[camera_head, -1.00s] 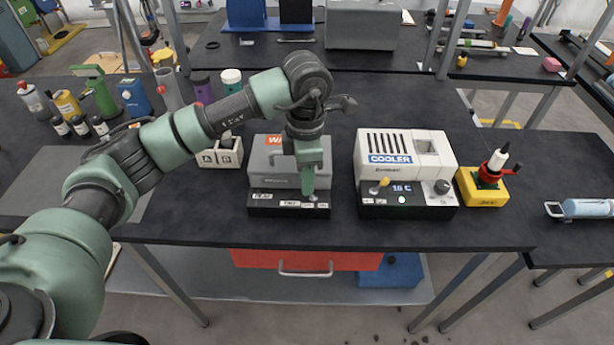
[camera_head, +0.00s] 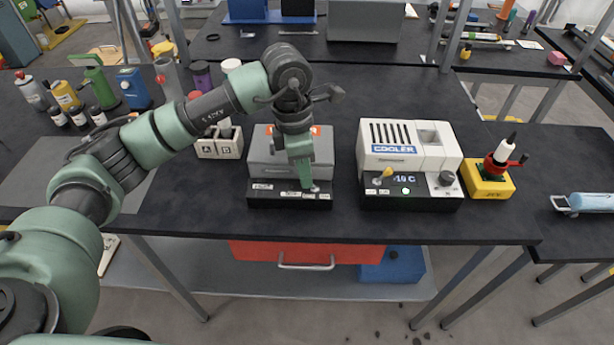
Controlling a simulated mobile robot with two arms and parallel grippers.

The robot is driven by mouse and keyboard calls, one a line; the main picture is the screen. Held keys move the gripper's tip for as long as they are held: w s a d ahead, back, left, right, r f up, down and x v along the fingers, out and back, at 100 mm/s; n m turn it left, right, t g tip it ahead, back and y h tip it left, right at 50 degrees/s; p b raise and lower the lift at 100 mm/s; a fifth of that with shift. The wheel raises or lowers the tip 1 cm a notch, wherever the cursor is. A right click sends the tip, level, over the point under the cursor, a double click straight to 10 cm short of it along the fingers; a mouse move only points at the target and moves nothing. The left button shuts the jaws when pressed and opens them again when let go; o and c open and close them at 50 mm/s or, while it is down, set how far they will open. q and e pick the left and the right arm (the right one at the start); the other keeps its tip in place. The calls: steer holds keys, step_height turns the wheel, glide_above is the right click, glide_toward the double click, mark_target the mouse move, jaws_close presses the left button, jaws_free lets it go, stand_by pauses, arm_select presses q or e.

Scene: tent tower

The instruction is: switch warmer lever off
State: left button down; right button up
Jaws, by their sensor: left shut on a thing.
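The warmer (camera_head: 262,158) is a grey box with a black front base, standing on the dark table left of the cooler. An orange label on its top is mostly hidden behind my wrist. My left gripper (camera_head: 307,185) points down at the right part of the black base. Its fingers are shut on the warmer lever (camera_head: 315,189), of which only a small pale end shows beside the fingertips. The fingers hide the rest of the lever, so its exact position is unclear. My right gripper is not in view.
A two-slot A/B holder (camera_head: 206,149) stands left of the warmer. Bottles crowd the back left.

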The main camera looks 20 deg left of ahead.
arm_select(q)
steer(key=c, duration=1.7)
jaws_free()
steer(key=r, duration=0.2)
steer(key=r+b, duration=0.1)
steer(key=r, duration=0.2)
steer(key=a+r, duration=0.1)
steer(key=r, duration=0.1)
steer(key=shift+r, duration=0.4)
